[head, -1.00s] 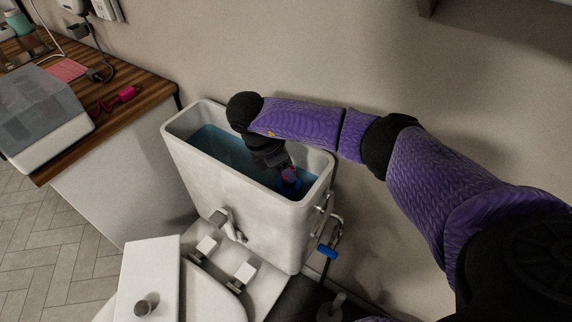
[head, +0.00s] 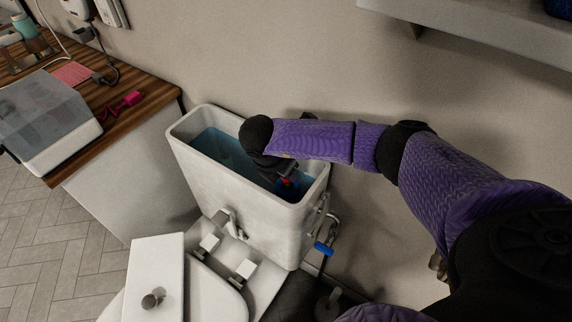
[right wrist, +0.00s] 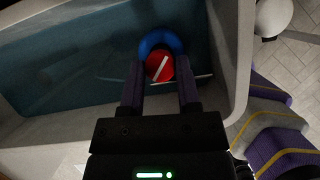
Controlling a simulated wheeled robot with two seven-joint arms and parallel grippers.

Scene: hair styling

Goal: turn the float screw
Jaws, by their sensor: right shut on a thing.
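The float screw is a red round cap (right wrist: 160,66) with a white slot line, seen in the right wrist view in front of a blue ring (right wrist: 160,41). The red and blue parts also show small in the head view (head: 287,184), inside the right end of the open white cistern (head: 222,184). My right gripper (right wrist: 160,84) reaches down into the cistern. Its two fingers are on either side of the red cap and shut on it. In the head view, my wrist partly hides the screw. My left gripper is not in view.
Blue water (head: 222,147) fills much of the cistern, whose walls stand close around my right gripper. A white lid (head: 156,275) with a metal knob lies at the front. A wooden counter (head: 110,135) is at left. A blue-handled valve (head: 323,248) is at right.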

